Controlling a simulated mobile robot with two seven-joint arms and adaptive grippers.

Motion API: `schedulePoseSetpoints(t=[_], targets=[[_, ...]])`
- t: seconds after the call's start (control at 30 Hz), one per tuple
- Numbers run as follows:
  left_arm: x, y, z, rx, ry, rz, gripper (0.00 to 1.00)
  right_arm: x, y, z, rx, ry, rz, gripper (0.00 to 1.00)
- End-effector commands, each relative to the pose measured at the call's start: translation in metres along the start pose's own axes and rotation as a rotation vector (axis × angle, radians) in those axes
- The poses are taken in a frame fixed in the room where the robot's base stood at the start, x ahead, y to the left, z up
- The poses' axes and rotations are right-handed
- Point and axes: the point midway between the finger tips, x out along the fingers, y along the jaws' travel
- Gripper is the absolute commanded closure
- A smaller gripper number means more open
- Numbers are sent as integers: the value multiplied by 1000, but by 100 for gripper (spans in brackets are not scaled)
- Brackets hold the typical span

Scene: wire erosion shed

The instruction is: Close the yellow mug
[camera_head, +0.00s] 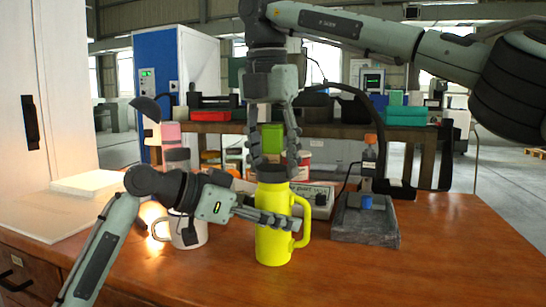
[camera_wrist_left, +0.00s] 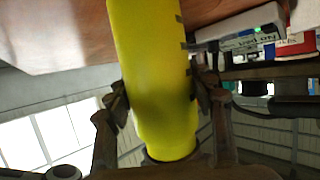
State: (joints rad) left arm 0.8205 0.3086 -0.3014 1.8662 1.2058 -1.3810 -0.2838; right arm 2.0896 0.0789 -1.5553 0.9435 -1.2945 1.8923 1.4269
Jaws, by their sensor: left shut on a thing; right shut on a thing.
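The yellow mug (camera_head: 272,248) stands upright on the wooden table in the head view, its handle to the right. My left gripper (camera_head: 282,221) is shut on its body from the left. The left wrist view shows the fingers (camera_wrist_left: 160,96) on both sides of the yellow mug (camera_wrist_left: 152,50). My right gripper (camera_head: 274,158) points down from above, shut on a dark lid (camera_head: 271,174) at the mug's top. The lid is directly over the mouth; whether it is seated or slightly apart I cannot tell. The mug's rim is mostly hidden.
A white mug (camera_head: 188,233) stands to the left, partly behind my left gripper, near a bright glow. A grey stone-like block (camera_head: 366,224) with a small bottle is to the right. A white box (camera_head: 316,199) lies behind. The table's front right (camera_head: 440,265) is clear.

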Motion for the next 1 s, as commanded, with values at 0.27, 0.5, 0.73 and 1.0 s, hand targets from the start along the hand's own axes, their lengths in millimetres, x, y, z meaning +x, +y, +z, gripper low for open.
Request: schedulePoseSetpoints(t=[0.27,0.5,0.73,1.0], targets=[[0,0,0,0,0,0,98,6,0,0,0,0,0,71],[0,0,0,0,-1,0,100,8,0,-1,29,0,-3,71],[0,0,0,0,-1,0,100,8,1,-1,488,-2,-61,71],[0,0,0,0,-1,0,100,9,1,0,1245,-2,-152,71]])
